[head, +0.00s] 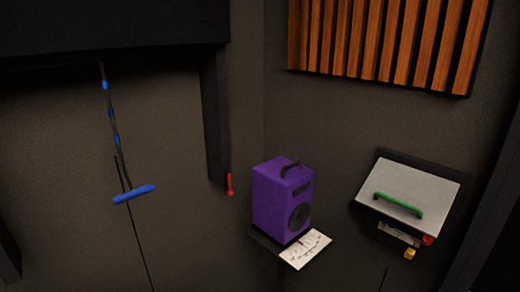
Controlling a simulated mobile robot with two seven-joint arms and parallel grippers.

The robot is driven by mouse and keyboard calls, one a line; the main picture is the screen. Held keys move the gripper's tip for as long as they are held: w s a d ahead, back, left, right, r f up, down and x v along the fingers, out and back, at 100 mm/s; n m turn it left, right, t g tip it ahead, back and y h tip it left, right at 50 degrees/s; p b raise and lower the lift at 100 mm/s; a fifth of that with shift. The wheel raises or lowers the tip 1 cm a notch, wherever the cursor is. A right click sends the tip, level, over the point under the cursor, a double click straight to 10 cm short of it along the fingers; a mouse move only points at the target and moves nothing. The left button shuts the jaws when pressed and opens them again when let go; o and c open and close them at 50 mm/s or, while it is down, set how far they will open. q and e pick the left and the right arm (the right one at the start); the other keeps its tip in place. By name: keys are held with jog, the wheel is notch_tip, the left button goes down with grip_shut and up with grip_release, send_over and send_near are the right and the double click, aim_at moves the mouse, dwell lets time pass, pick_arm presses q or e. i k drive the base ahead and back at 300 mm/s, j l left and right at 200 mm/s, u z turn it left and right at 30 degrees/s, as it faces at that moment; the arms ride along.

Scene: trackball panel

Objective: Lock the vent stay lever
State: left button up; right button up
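A small red lever (230,184) shows in the head view, left of centre. It hangs near upright at the lower end of a dark post (216,125) that comes down from a dark overhead panel. It may be the vent stay lever, but no label shows. Its fixing and whether it is locked are too small to tell. Neither of my grippers is in view, and nothing touches the lever.
A blue T-handle (134,194) hangs on a rod at left. A purple speaker (283,198) and a dial card (305,248) sit on a stand right of the lever. A white panel with a green handle (398,205) is at right. Wooden slats (385,40) are above.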

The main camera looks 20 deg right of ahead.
aim_at(392, 223)
jog(key=z, duration=1.45)
